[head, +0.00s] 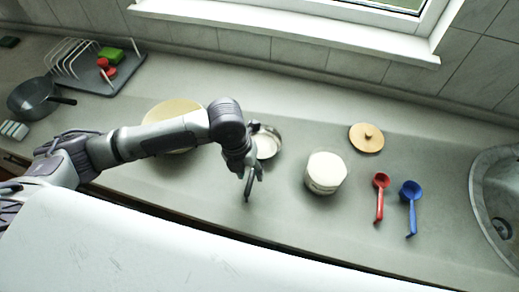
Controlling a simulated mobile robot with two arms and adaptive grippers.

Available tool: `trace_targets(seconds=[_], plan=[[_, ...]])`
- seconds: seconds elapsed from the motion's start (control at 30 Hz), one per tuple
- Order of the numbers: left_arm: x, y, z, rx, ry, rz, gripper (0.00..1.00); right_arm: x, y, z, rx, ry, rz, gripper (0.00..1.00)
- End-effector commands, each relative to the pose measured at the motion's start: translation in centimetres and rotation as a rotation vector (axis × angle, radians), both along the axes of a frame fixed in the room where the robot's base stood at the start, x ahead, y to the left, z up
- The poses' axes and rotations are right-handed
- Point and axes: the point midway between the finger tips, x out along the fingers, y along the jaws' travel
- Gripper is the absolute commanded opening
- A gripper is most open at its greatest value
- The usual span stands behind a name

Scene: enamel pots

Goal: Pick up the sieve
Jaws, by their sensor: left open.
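A small round metal-rimmed vessel (269,145) with a pale inside, which looks like the sieve, lies on the counter near the middle of the head view. My left gripper partly covers its left side, and I cannot see whether it has a handle. My left gripper (253,182) points down in front of this vessel, on its near-left side, open with nothing visible between its fingers. Whether the fingers touch the vessel or the counter is unclear. My right gripper is not in view.
A cream round item (173,110) lies partly behind my left arm. A white pot (325,172), a wooden lid (367,138), red ladle (379,198) and blue ladle (410,208) stand right. A sink (482,205) is far right; a dish rack (125,70) and dark pan (32,97) are left.

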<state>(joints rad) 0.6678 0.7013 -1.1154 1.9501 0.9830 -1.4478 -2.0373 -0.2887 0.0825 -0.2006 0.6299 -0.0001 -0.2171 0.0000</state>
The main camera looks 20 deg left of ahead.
Motion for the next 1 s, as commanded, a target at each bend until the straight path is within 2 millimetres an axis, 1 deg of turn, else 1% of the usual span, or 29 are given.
trace_targets(seconds=[0.03, 0.1, 0.23, 0.3, 0.4, 0.53, 0.7, 0.8, 1.0], plan=[[-0.1, 0.1, -0.5, 0.002, 0.005, 0.001, 0.43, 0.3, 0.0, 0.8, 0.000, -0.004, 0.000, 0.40], [0.0, 0.1, -1.6, 0.002, 0.005, 0.002, 0.43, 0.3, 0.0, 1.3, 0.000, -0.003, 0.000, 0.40], [0.1, -0.2, -3.3, 0.000, 0.001, 0.001, 0.43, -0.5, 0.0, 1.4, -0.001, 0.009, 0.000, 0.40], [0.1, -0.3, -3.8, 0.002, 0.001, 0.000, 0.43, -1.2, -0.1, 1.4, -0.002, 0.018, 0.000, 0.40], [0.1, -0.3, -4.0, 0.001, 0.000, -0.001, 0.43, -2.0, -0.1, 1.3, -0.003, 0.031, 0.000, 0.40], [0.1, -0.3, -4.0, 0.001, 0.000, -0.001, 0.43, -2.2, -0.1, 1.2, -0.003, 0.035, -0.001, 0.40], [0.1, -0.3, -3.9, 0.001, -0.001, -0.001, 0.15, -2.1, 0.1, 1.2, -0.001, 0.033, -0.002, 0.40], [0.1, -0.3, -3.9, 0.001, -0.001, 0.000, 0.00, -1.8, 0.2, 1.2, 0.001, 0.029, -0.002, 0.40], [0.2, -0.3, -3.9, 0.000, -0.002, -0.001, 0.00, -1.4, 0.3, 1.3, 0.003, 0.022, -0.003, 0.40]])
